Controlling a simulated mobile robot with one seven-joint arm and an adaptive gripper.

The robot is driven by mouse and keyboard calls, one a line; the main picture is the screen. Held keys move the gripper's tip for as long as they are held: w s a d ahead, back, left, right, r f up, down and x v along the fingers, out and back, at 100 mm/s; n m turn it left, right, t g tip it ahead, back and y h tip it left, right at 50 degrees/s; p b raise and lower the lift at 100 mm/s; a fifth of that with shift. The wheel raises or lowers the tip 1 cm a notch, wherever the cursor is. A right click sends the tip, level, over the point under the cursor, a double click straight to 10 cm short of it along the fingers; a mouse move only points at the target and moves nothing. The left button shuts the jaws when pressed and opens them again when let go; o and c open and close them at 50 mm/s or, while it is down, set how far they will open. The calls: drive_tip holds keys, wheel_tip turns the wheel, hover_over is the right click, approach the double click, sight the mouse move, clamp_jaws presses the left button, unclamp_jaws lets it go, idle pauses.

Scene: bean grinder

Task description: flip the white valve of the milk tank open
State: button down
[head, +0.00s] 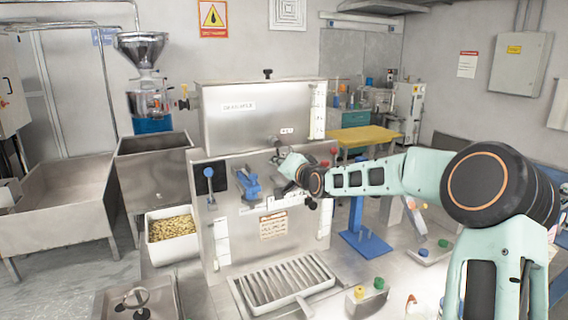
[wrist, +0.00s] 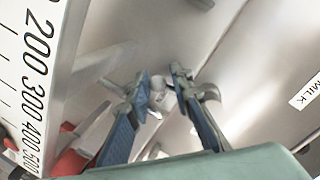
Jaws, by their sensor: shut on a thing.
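The white valve (wrist: 162,99) shows in the wrist view between my two blue fingertips, below the steel wall of the milk tank. My gripper (wrist: 160,82) is shut on it, with one finger at each side. The fingers hide parts of the valve, so its exact angle is unclear. A MILK label (wrist: 308,92) is to the right in the wrist view. In the head view the steel tank (head: 262,118) stands on top of the machine, and my gripper (head: 283,160) reaches in just under it; the valve itself is hidden there by my gripper.
A white scale strip (wrist: 38,70) with black numbers runs close by on the left in the wrist view, with a red part (wrist: 72,160) below it. In the head view a blue lever (head: 248,183) is left of my gripper, and a slotted drip tray (head: 285,281) lies below.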

drive_tip(key=shift+a+r+m, duration=0.3)
drive_tip(key=shift+r+m, duration=0.2)
drive_tip(key=shift+m, duration=0.3)
drive_tip(key=c, duration=1.8)
unclamp_jaws()
drive_tip(key=shift+d, duration=0.1)
drive_tip(key=shift+o, duration=0.6)
drive_tip(key=shift+s+f, duration=0.15)
drive_tip(key=shift+f+y, duration=0.15)
drive_tip(key=shift+y, duration=0.15)
drive_tip(key=v, duration=1.2)
drive_tip(key=shift+a, duration=0.2)
